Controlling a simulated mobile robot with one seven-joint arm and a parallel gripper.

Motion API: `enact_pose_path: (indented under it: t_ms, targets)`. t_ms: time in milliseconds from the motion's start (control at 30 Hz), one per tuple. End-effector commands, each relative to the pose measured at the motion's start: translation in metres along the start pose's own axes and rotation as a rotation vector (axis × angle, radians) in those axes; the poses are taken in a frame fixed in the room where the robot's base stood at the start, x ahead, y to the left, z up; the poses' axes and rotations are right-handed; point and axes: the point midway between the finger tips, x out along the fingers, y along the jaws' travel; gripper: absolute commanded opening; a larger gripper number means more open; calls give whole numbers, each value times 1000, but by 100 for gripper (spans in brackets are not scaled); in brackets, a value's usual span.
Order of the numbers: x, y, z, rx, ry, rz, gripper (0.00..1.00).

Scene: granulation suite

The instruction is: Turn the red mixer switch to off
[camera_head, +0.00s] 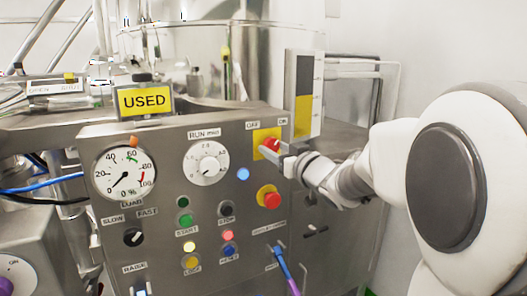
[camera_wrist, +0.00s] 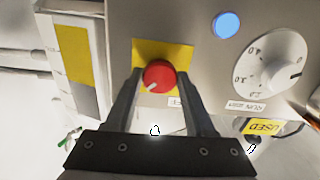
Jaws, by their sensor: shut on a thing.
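The red mixer switch (camera_head: 270,145) sits on a yellow plate (camera_head: 259,136) at the upper right of the steel panel, below the OFF and ON labels. In the wrist view the red knob (camera_wrist: 159,75) lies between the two fingertips, with a pale pointer mark on its lower left. My gripper (camera_head: 280,151) reaches it from the right and is shut on the knob; it also shows in the wrist view (camera_wrist: 160,82). In the head view the gripper covers part of the knob, so its pointer is hard to read there.
A red emergency button (camera_head: 269,196) sits just below the switch. A blue lamp (camera_head: 243,174) and the RUN min dial (camera_head: 208,163) are to its left. A yellow and grey level gauge (camera_head: 303,95) stands above right.

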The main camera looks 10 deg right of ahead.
Motion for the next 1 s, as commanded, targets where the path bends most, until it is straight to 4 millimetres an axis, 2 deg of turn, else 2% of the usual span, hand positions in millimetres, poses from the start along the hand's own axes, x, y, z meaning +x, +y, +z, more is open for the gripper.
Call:
enact_pose_path:
  t_ms: [267,1000]
  targets:
    - [0,0,3,-171,2,-1,0]
    - [0,2,2,-871,1,0,0]
